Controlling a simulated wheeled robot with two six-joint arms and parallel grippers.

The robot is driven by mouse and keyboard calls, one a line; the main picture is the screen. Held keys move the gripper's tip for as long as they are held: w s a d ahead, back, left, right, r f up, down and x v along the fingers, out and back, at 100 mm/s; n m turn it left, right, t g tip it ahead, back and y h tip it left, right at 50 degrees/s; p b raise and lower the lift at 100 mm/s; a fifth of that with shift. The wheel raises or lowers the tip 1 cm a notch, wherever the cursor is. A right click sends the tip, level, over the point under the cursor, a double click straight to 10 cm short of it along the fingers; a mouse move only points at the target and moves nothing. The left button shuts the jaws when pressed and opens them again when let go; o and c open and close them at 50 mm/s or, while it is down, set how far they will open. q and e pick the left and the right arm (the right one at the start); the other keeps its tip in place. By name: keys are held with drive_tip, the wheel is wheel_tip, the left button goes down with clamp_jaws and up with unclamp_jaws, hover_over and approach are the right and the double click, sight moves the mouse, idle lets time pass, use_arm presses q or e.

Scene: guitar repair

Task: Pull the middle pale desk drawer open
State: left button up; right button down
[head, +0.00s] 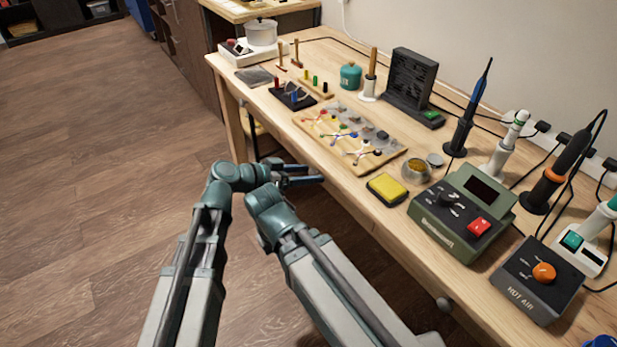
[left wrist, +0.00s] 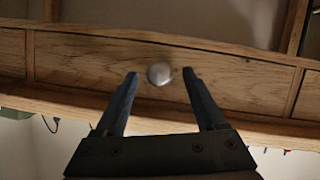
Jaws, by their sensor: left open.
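The middle pale desk drawer (left wrist: 110,62) shows in the left wrist view as a light wooden front with a seam at each side. Its round silvery knob (left wrist: 160,73) is near the centre. My left gripper (left wrist: 159,76) is open, with one fingertip on each side of the knob and visible gaps between. The drawer looks shut. In the head view my left gripper (head: 315,173) is at the desk's front edge, below the top, and the drawer front is hidden there. My right gripper is not seen.
The wooden desk top (head: 345,185) holds a yellow sponge-like block (head: 387,188), a tool board (head: 350,137), a green soldering station (head: 462,212) and a hot-air unit (head: 538,280). Another drawer knob (head: 443,304) sticks out at the desk's front, lower right. The floor (head: 90,190) to the left is clear.

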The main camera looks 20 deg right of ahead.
use_arm(q)
drive_tip(key=shift+d+f, duration=0.15)
drive_tip(key=shift+d, duration=0.2)
clamp_jaws()
idle(1.3)
